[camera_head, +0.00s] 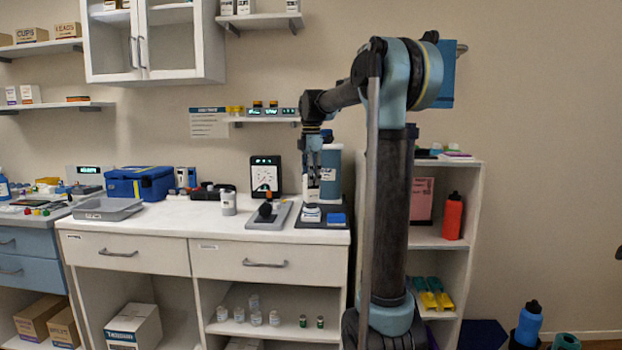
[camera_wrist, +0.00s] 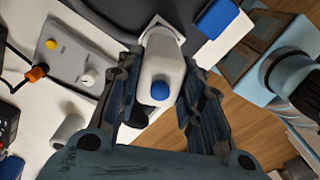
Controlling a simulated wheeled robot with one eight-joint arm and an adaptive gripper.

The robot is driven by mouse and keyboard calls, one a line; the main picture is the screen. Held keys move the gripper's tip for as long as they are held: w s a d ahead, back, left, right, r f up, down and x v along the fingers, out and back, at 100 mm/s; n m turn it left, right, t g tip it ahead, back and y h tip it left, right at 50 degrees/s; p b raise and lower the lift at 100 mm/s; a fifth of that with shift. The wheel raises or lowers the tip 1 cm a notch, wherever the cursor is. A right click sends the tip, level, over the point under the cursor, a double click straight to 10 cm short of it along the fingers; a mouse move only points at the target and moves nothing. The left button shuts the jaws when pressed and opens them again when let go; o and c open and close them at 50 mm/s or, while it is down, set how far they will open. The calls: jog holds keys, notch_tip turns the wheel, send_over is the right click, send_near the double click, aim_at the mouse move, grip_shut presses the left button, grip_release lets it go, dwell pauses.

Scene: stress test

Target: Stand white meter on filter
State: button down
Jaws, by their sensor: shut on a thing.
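My gripper (camera_head: 313,178) is above the right end of the white counter, pointing down. In the wrist view, its fingers (camera_wrist: 155,105) are shut on the white meter (camera_wrist: 163,62), a rounded white body with a blue knob. The meter (camera_head: 312,194) shows small and partly hidden below the fingers in the head view. A low white piece (camera_head: 311,214), possibly the filter, lies under it on a dark mat. In the wrist view a pale square edge shows beyond the meter's far end. Whether the meter touches it, I cannot tell.
A blue block (camera_head: 337,218) lies on the dark mat (camera_head: 322,225) to the right.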

dwell(0.4)
jog(key=c, duration=1)
grip_release()
notch_tip(320, 180, up, 12)
jog(key=shift+f, duration=0.1)
jog(key=s+d+f+m+t, duration=0.1)
jog(key=s+d+f+m, duration=0.2)
jog(key=s+f+m, duration=0.45)
jog(key=s+d+f+m, duration=0.4)
jog(key=s+f, duration=0.5)
jog(key=s, duration=0.4)
jog(key=s+d+f+m, duration=0.1)
jog(key=s+f+m, duration=0.3)
jog(key=s+f, duration=0.4)
jog(key=s+d+f+m+t, duration=0.1)
jog(key=s+f+m, duration=0.4)
jog(key=f, duration=0.9)
jog(key=s, duration=0.3)
jog(key=shift+d+f, duration=0.25)
jog(key=shift+d, duration=0.1)
